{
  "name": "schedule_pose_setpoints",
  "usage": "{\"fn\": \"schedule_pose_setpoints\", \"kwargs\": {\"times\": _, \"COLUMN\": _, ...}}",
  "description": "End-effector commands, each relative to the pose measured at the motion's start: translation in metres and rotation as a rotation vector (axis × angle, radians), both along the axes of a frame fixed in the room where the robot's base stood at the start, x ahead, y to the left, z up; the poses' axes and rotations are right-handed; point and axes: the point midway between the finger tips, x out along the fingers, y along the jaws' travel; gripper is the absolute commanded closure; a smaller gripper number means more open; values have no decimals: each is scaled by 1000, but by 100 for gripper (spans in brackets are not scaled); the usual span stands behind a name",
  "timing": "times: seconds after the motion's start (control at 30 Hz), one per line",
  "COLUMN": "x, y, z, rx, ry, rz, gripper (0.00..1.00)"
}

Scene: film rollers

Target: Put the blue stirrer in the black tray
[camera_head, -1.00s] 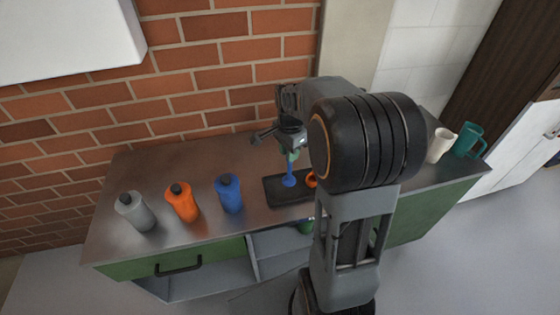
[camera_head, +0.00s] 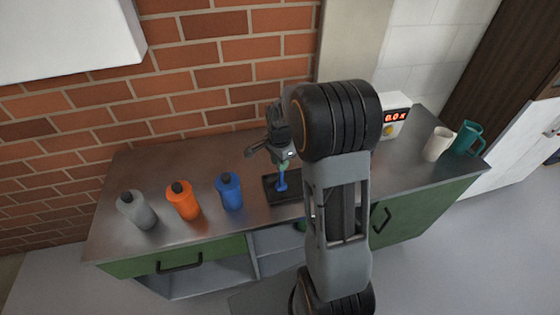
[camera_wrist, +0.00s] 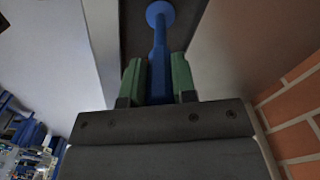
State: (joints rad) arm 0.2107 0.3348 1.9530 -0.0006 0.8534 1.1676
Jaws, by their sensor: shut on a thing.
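The blue stirrer (camera_head: 282,180) hangs roughly upright from my gripper (camera_head: 283,165), its round disc end pointing down over the black tray (camera_head: 271,195). In the wrist view the green fingertips of my gripper (camera_wrist: 159,85) are shut on the shaft of the blue stirrer (camera_wrist: 159,45), and the disc lies at the far end against the dark tray (camera_wrist: 190,20). I cannot tell whether the disc touches the tray floor. My arm hides the right part of the tray in the head view.
A grey bottle (camera_head: 136,210), an orange bottle (camera_head: 183,201) and a blue bottle (camera_head: 229,191) stand left of the tray on the metal counter (camera_head: 150,165).

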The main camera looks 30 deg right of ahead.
Motion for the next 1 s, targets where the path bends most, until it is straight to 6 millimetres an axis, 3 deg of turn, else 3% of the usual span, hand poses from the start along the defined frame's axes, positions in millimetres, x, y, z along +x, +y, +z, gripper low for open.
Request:
{"fn": "schedule_pose_setpoints", "kwargs": {"times": 0.2, "x": 0, "y": 0, "z": -4, "rx": 0, "ry": 0, "rz": 0, "gripper": 95}}
{"fn": "schedule_pose_setpoints", "kwargs": {"times": 0.23, "x": 0, "y": 0, "z": -4, "rx": 0, "ry": 0, "rz": 0, "gripper": 73}}
{"fn": "schedule_pose_setpoints", "kwargs": {"times": 0.5, "x": 0, "y": 0, "z": -3, "rx": 0, "ry": 0, "rz": 0, "gripper": 49}}
{"fn": "schedule_pose_setpoints", "kwargs": {"times": 0.83, "x": 0, "y": 0, "z": 5, "rx": -1, "ry": -2, "rz": 0, "gripper": 49}}
{"fn": "schedule_pose_setpoints", "kwargs": {"times": 1.0, "x": 1, "y": 0, "z": 32, "rx": -1, "ry": -5, "rz": 0, "gripper": 49}}
